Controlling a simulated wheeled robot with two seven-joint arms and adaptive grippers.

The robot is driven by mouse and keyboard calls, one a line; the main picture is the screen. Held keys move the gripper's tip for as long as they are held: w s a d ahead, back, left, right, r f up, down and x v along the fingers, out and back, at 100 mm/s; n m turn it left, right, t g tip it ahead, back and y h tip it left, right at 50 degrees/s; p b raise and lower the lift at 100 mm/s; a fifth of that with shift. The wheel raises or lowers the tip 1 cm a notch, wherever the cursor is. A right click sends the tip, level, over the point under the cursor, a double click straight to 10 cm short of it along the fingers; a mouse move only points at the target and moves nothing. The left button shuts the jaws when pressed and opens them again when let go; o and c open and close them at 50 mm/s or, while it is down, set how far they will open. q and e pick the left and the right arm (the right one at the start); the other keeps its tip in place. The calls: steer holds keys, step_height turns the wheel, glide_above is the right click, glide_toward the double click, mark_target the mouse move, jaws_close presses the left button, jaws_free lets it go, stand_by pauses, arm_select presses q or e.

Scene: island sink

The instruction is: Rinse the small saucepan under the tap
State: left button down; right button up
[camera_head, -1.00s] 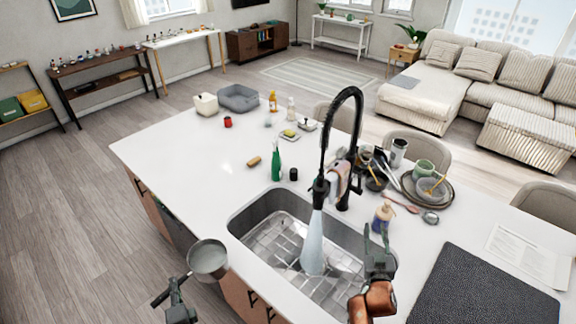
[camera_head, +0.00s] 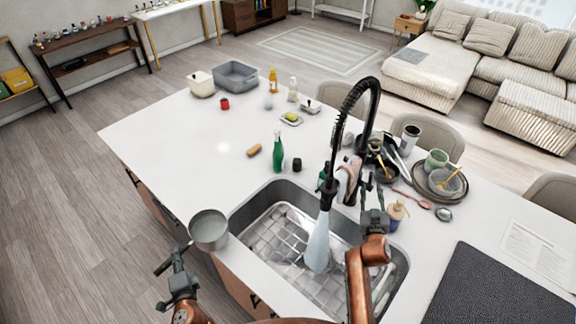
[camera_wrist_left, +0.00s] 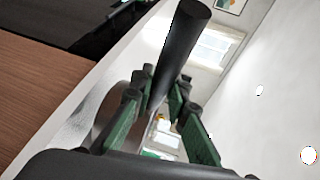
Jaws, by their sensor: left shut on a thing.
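The small grey saucepan (camera_head: 209,232) is upright at the island's near left edge, left of the sink (camera_head: 262,212). My left gripper (camera_head: 178,262) is shut on its dark handle, which also shows between the fingers in the left wrist view (camera_wrist_left: 178,48). The black tap (camera_head: 372,100) arches over the sink, and a pale stream of water (camera_head: 318,245) falls from its head into the basin, right of the pan. My right gripper (camera_head: 373,192) is beside the tap's base, its fingers apart; I cannot tell whether it touches the tap.
A soap dispenser (camera_head: 397,214) stands just right of my right gripper. A green bottle (camera_head: 278,152), a brush (camera_head: 254,150) and a small black cup (camera_head: 297,165) stand behind the sink. Dishes and utensils crowd the right. The left worktop (camera_head: 180,140) is mostly clear.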

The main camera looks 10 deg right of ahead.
mark_target(371, 179)
steer(key=x, duration=0.4)
steer(key=shift+w+d+r, duration=0.15)
steer(key=shift+w+r, duration=0.05)
steer(key=shift+w, duration=0.2)
steer(key=shift+w+d+f, duration=0.15)
steer(key=shift+w+f, duration=0.05)
steer(key=shift+w, duration=0.6)
steer(key=shift+s+r, duration=0.1)
steer(key=shift+s, duration=0.05)
jaws_close()
